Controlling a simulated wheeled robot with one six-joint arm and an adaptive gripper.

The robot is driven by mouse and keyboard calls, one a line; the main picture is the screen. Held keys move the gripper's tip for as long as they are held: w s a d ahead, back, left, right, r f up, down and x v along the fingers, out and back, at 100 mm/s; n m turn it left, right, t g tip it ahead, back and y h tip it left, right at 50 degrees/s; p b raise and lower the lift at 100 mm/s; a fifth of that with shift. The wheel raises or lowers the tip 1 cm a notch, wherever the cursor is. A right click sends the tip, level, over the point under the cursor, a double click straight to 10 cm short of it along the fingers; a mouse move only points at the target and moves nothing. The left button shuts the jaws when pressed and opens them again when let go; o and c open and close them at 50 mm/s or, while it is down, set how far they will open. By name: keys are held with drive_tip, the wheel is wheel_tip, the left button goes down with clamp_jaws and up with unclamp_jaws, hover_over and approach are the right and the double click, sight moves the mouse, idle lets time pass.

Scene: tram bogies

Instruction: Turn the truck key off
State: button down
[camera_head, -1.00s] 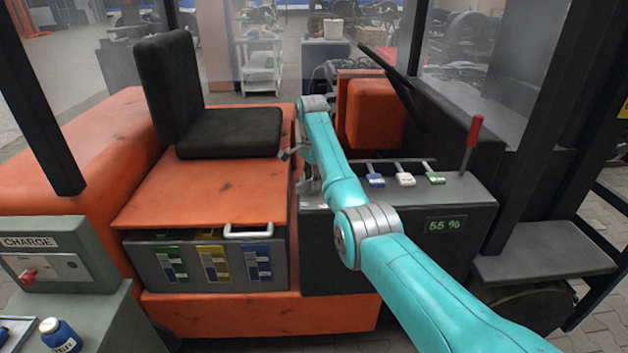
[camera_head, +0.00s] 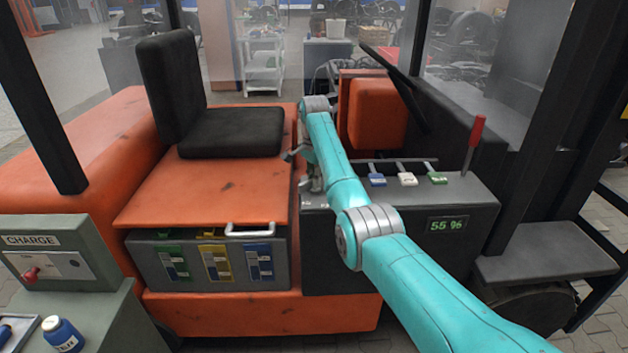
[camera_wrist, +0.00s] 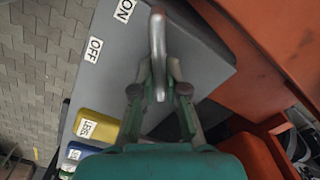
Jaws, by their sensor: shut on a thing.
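My gripper (camera_wrist: 158,78) is shut on the key, a silvery rounded metal bar (camera_wrist: 158,38) that stands between its two fingers in the wrist view. The key rises from a grey console face (camera_wrist: 205,48). An ON label (camera_wrist: 124,10) and an OFF label (camera_wrist: 94,48) sit on that face to the left of the key. The key's upper end lies to the right of the ON label. In the head view my gripper (camera_head: 311,184) is at the console's left end, beside the orange seat base, and the key cannot be made out there.
The console (camera_head: 455,195) carries blue, white and green levers, a red-topped lever (camera_head: 474,140) and a 55 % display (camera_head: 447,225). The black seat (camera_head: 228,132) stands left of my arm. A silver handle (camera_head: 250,230) and coloured battery panels lie below the seat.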

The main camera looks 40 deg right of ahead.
drive_tip(key=n, duration=0.6)
drive_tip(key=shift+s, duration=0.1)
drive_tip(key=n, duration=0.4)
drive_tip(key=shift+s+d+n, duration=0.1)
drive_tip(key=shift+n, duration=0.3)
idle(0.3)
drive_tip(key=c, duration=1.2)
unclamp_jaws()
wheel_tip(320, 180, up, 7)
drive_tip(key=shift+r, duration=0.2)
